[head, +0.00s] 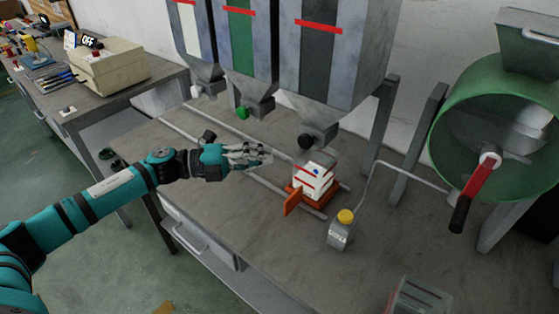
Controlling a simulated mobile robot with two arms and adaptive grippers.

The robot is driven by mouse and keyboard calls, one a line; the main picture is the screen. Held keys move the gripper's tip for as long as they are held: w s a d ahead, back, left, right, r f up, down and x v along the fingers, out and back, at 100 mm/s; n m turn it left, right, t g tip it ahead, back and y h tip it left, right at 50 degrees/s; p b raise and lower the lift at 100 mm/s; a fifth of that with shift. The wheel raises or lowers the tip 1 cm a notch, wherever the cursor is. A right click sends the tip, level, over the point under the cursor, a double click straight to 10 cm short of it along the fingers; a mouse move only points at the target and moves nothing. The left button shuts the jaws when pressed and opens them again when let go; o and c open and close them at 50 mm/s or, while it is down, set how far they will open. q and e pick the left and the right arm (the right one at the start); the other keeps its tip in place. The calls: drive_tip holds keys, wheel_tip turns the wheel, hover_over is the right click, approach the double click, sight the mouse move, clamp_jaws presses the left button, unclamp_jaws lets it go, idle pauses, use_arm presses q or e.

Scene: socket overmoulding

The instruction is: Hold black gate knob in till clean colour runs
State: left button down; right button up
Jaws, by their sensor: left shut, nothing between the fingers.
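The black gate knob (306,141) sits at the outlet of the rightmost hopper (335,60), which has a dark stripe and a red line. My left gripper (266,156) is shut and empty. In the picture it is to the left of the black knob and slightly lower, apart from it. A white container with red marks (314,181) stands on an orange carriage (293,202) below the black knob. Its inside and any flow from the outlet cannot be made out. My right gripper is not in view.
A green knob (243,113) and a white knob (196,92) sit on the other hoppers. Rails (262,182) run along the bench. A small can with a yellow cap (341,228) stands near the carriage. A green drum with a red crank (477,185) is at right.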

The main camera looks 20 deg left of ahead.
use_arm(q)
drive_tip(key=shift+b+v, duration=0.5)
drive_tip(key=shift+v, duration=1.9)
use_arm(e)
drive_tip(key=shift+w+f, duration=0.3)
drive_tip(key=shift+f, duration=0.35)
use_arm(q)
drive_tip(key=shift+s+d+r, duration=0.1)
drive_tip(key=shift+s, duration=0.1)
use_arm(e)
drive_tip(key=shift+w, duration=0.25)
